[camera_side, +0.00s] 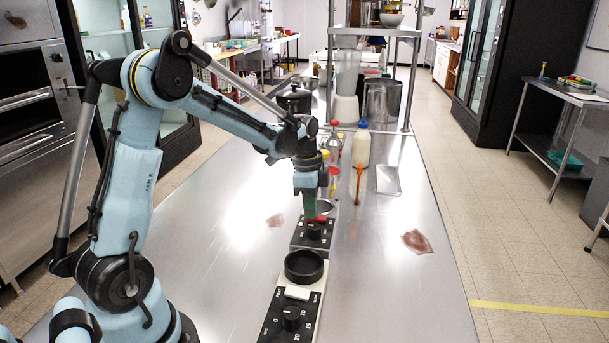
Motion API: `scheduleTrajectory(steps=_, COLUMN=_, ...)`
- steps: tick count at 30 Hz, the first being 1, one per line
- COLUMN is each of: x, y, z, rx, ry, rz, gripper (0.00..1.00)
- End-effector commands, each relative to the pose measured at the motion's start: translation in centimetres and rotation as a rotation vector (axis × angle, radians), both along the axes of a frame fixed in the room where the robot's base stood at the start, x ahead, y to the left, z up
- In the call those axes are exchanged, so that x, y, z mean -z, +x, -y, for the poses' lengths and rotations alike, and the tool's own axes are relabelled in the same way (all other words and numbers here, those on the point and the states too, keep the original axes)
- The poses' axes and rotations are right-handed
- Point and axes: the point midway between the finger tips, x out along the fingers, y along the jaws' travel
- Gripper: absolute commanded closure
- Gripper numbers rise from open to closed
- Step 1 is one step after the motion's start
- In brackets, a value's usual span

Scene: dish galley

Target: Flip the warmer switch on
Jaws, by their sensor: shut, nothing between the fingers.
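A long narrow unit with black dial panels and white parts runs along the steel counter in the side view. Its near panel has a black dial (291,318) with numbers around it. Behind that are a small white block (297,292) and a black round dish (304,266). A second black dial (314,231) sits on the farther panel. I cannot tell which part is the warmer switch. My gripper (310,214) points down, shut and empty, just above or behind the far dial. Its green fingers hide part of the unit there; contact cannot be told. A red piece (324,206) shows beside the fingers.
A cream bottle (361,147), an orange-handled tool (358,182) and a white sheet (388,180) are beyond the gripper. Steel pots (383,101) and a shelf rack stand farther back. Reddish flat pieces lie at right (417,242) and left (275,220). The counter's right side is mostly clear.

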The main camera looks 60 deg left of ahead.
Motion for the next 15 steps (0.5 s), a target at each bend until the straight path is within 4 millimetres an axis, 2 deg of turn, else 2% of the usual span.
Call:
scheduleTrajectory(steps=1, x=0.7, y=0.1, z=-0.1, rx=-0.002, ry=0.011, rz=0.004, gripper=1.00)
scheduleTrajectory(steps=8, x=0.7, y=0.3, z=0.1, rx=-0.001, ry=0.014, rz=0.004, gripper=1.00)
scheduleTrajectory(steps=15, x=0.5, y=1.1, z=1.1, rx=0.000, ry=0.006, rz=0.006, gripper=1.00)
